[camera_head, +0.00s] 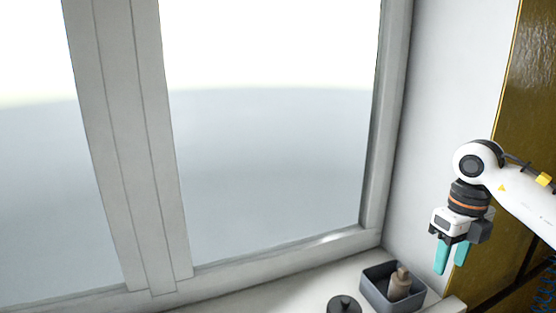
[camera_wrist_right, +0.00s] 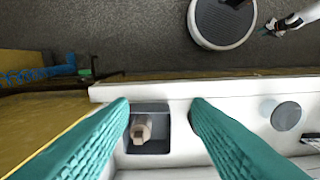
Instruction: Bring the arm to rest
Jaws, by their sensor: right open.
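My right gripper (camera_head: 451,262) hangs at the right of the head view, fingers pointing down, teal fingertips apart with nothing between them. It is above and to the right of a grey box on the window sill. In the right wrist view, the teal fingers of this gripper (camera_wrist_right: 160,110) are spread wide, with the box showing between and beyond them. My left gripper (camera_wrist_right: 274,27) seems to show small at the top right of the right wrist view, too small to tell its jaws. It is out of the head view.
The grey box (camera_head: 376,294) holds a beige bottle-like thing (camera_head: 399,284). A dark round lidded thing (camera_head: 343,304) stands left of it on the white sill (camera_head: 300,291). A large window (camera_head: 270,170) rises behind. A brown-gold panel (camera_head: 520,110) stands behind my right arm.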

